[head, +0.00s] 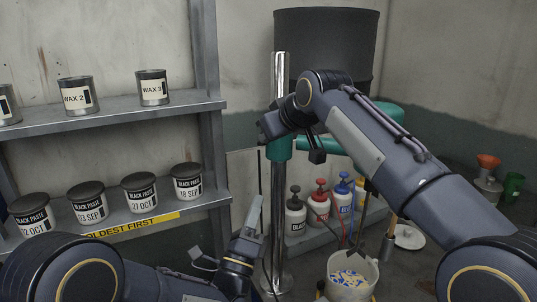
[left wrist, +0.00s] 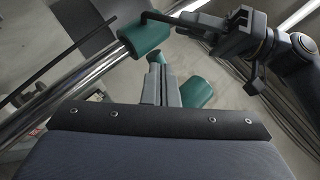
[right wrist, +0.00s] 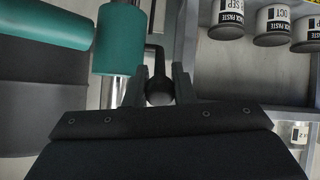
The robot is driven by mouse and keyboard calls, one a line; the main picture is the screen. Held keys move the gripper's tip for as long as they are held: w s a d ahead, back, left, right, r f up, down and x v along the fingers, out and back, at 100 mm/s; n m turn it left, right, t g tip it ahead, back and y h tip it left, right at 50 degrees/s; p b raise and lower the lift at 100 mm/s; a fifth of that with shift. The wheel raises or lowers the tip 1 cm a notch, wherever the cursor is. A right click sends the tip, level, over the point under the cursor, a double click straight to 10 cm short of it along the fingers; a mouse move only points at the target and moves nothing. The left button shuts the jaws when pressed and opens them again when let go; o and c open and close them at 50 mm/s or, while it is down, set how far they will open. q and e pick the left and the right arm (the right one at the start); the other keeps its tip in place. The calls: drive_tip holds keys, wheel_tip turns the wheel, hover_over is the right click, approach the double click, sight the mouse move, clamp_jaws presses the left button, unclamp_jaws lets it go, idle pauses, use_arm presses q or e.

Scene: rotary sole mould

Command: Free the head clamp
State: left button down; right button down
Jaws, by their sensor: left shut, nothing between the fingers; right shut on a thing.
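The green head clamp (head: 279,150) sits around the upright chrome column (head: 280,85); it also shows in the left wrist view (left wrist: 146,38) and the right wrist view (right wrist: 119,42). A black bent lever (left wrist: 168,19) comes out of it. My right gripper (head: 268,126) is beside the column, shut on the lever's end; the right wrist view shows the round black end (right wrist: 159,93) between its fingers. My left gripper (head: 259,202) is shut and empty, lower down by the column, fingers pointing up. The green arm (head: 390,116) is partly hidden behind my right arm.
A shelf (head: 110,108) with wax tins and black paste pots stands left. A dark drum (head: 325,40) is behind the column.

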use_arm(q)
drive_tip(key=w+d+r+m+t, duration=0.1)
drive_tip(key=w+d+r, duration=0.2)
drive_tip(key=w+r, duration=0.4)
wheel_tip(320, 180, up, 3)
drive_tip(key=shift+d+f+m+h, duration=0.15)
drive_tip(key=shift+d+m+h, duration=0.05)
drive_tip(key=shift+m+h, duration=0.2)
drive_tip(key=shift+w, duration=0.1)
